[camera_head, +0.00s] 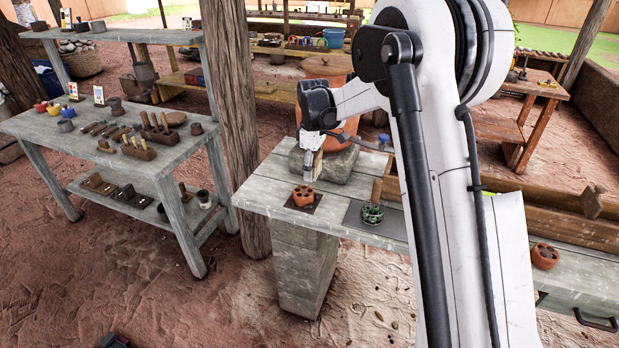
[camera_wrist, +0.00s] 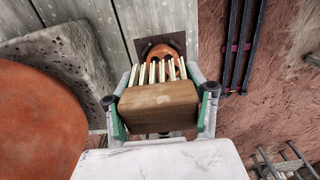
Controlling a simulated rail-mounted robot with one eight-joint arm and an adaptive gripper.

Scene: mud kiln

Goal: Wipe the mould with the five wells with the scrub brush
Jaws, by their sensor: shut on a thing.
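My gripper (camera_head: 311,168) is shut on the scrub brush, a brown wooden block with pale bristles. In the wrist view the brush (camera_wrist: 158,105) sits between the two green-and-grey fingers of my gripper (camera_wrist: 162,110), bristles pointing away from me. An orange round mould with several wells (camera_head: 303,195) lies on a dark square mat on the grey plank bench. The mould (camera_wrist: 163,55) also shows in the wrist view, just beyond the bristles and partly hidden by them. In the head view the brush appears above the mould, apart from it.
A big terracotta pot (camera_wrist: 38,115) on a stone block (camera_head: 350,168) stands close beside my gripper. Another orange mould (camera_head: 545,256) lies farther right. A shelf table (camera_head: 75,128) stands left.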

